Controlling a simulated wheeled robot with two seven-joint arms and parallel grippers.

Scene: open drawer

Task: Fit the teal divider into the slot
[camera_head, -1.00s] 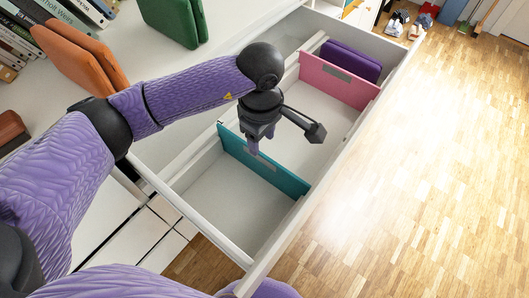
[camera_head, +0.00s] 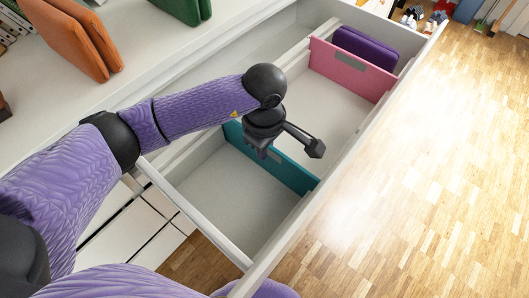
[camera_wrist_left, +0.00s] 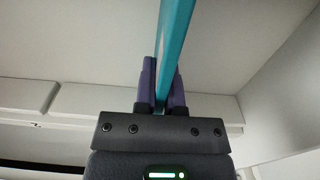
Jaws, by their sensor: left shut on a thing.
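The teal divider (camera_head: 290,172) stands upright across the drawer (camera_head: 225,195), spanning between its two long side walls. My left gripper (camera_head: 263,153) is over the divider's top edge, shut on it near the middle. In the left wrist view the divider (camera_wrist_left: 175,45) runs edge-on between the two purple fingers (camera_wrist_left: 161,85). The slot itself is hard to make out, and I cannot tell whether the divider's ends and lower edge sit in it. My right gripper is not in view.
A pink divider (camera_head: 350,68) stands across the drawer farther back, with a purple item (camera_head: 366,47) behind it. Orange (camera_head: 72,38) and green (camera_head: 185,8) items stand on the white top at left. The drawer's front compartment is empty. Wooden floor lies right.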

